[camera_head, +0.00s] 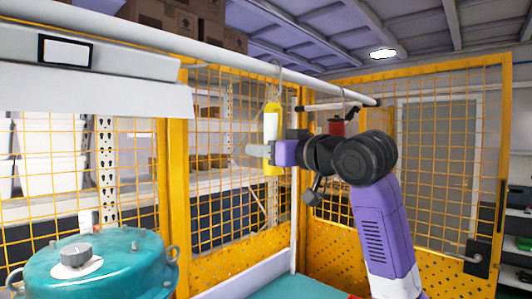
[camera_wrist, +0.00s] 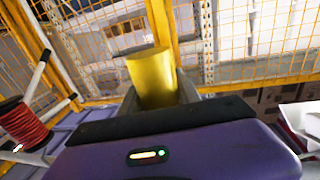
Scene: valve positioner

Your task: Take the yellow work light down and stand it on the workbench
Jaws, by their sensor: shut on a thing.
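The yellow work light (camera_head: 273,122) is upright below the overhead pipe in the head view. A thin pale hook (camera_head: 279,72) runs from its top up to the pipe; whether it still bears on the pipe is hard to tell. My gripper (camera_head: 262,150) reaches in from the right and is shut around the light's body at mid height. In the wrist view the light shows as a yellow cylinder (camera_wrist: 152,76) between my fingers. A teal surface with a pale rim (camera_head: 290,288), perhaps the workbench, shows at the bottom of the head view.
The grey pipe (camera_head: 225,57) crosses above my gripper. A red reel (camera_head: 337,126) hangs right of the light and shows at left in the wrist view (camera_wrist: 22,125). Yellow mesh fencing (camera_head: 225,150) stands behind. A large teal housing (camera_head: 95,270) with lugs fills the lower left.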

